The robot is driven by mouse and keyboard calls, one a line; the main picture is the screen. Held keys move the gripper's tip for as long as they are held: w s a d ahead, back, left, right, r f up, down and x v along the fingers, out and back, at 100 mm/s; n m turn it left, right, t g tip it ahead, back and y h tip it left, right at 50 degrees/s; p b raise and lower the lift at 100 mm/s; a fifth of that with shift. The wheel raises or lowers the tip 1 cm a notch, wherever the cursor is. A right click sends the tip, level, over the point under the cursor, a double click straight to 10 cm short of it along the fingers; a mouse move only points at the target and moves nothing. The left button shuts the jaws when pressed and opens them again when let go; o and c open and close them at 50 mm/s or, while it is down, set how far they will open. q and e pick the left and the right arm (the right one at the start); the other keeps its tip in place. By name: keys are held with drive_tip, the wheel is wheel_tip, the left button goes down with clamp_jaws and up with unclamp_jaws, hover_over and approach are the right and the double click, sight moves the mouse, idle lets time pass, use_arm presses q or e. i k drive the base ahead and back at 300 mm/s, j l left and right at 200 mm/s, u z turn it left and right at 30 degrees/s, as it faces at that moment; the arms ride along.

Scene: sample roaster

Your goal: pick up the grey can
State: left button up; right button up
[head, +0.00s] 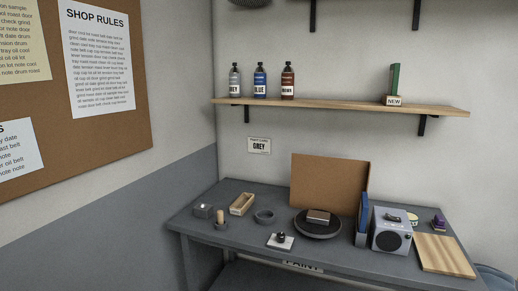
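The grey can (235,77) is a bottle-shaped can with a dark cap and a white label reading GREY. It stands upright at the left end of the wooden wall shelf (340,104) in the head view. A blue can (260,77) labelled BLUE stands just to its right, and a dark red-brown can (288,78) stands right of that. Its label is too small to read surely. The cans stand apart with small gaps. Neither of my grippers is in view.
A green upright thing with a NEW tag (394,100) stands further right on the shelf. A GREY sign (259,146) hangs below. The grey table (215,238) holds a brown board (330,182), a round turntable (318,230), a radio (391,235) and small items. The shelf's middle is clear.

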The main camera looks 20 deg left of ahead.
sight(235, 73)
drive_tip(key=j, duration=0.85)
drive_tip(key=i+j, duration=0.15)
drive_tip(key=j, duration=1.5)
drive_tip(key=i, duration=0.05)
